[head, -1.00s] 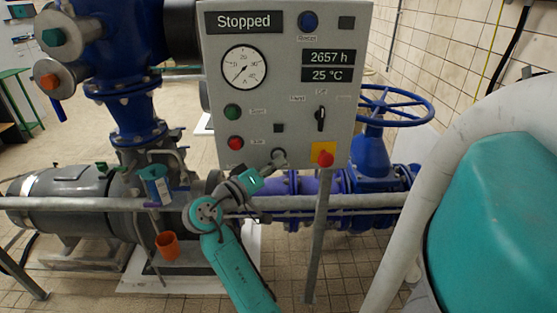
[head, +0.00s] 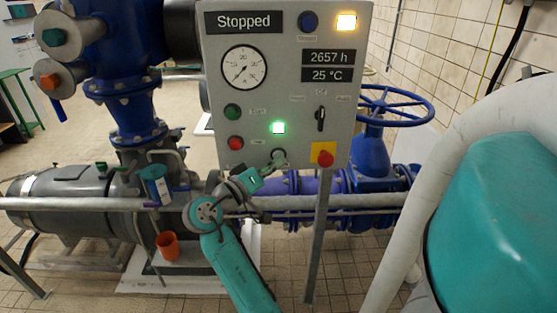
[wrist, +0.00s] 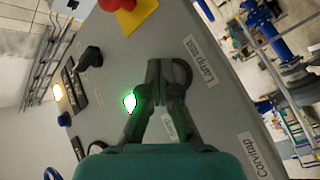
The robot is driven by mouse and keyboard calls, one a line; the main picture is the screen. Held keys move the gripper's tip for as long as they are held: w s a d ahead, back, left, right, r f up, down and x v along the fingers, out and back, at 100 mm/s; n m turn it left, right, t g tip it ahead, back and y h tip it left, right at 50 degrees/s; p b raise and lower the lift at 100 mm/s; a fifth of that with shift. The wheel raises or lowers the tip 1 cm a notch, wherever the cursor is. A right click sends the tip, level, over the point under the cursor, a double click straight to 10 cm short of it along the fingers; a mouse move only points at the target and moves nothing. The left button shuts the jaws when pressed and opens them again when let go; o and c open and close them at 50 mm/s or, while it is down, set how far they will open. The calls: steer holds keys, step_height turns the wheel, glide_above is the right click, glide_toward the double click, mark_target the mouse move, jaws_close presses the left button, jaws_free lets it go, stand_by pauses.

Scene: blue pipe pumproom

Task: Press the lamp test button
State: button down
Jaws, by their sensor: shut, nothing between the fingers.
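The lamp test button, a dark round button (wrist: 184,73), sits beside the "Lamp test" label (wrist: 201,60) low on the grey control panel in the wrist view. In the head view, its round rim (head: 279,152) shows at the panel's lower edge, largely hidden by my gripper (head: 277,160). My gripper (wrist: 165,75) is shut and empty, its fingertips at the button and appearing to touch it. How far the button is pushed in is hidden. A green lamp (head: 278,127) and an amber-white lamp (head: 346,22) on the panel are lit.
A red emergency knob on a yellow plate (head: 323,154) is right of my gripper. A black selector (head: 320,118), green button (head: 232,111) and red button (head: 235,143) are on the same panel (head: 285,70). A grey rail (head: 370,202) runs below it.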

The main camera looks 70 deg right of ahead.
steer(key=s+a, duration=0.2)
steer(key=a, duration=0.3)
steer(key=shift+s+a, duration=0.2)
steer(key=shift+a, duration=0.1)
stand_by(0.5)
stand_by(0.7)
steer(key=w+a+f+n+t+y, duration=0.25)
steer(key=a+f+n+t, duration=0.25)
steer(key=f+n+t, duration=0.4)
steer(key=w+a+f+n+t+y, duration=0.25)
steer(key=a+f+n+t, duration=0.35)
steer(key=f, duration=0.5)
steer(key=s+a+f+t+y, duration=0.2)
steer(key=a+f+t+y, duration=0.2)
steer(key=a+f, duration=0.25)
steer(key=s+a+f+t+y, duration=0.1)
steer(key=s+a+t+y, duration=0.1)
steer(key=s+a+y, duration=0.65)
steer(key=s+a+r+m, duration=0.1)
steer(key=s+a+r, duration=0.1)
steer(key=s, duration=0.3)
steer(key=s+a+r+m+t, duration=0.1)
steer(key=s+a+r, duration=0.2)
steer(key=s+a, duration=0.2)
steer(key=shift+s+a+r, duration=0.2)
steer(key=shift+s+r, duration=0.15)
steer(key=shift+s, duration=0.15)
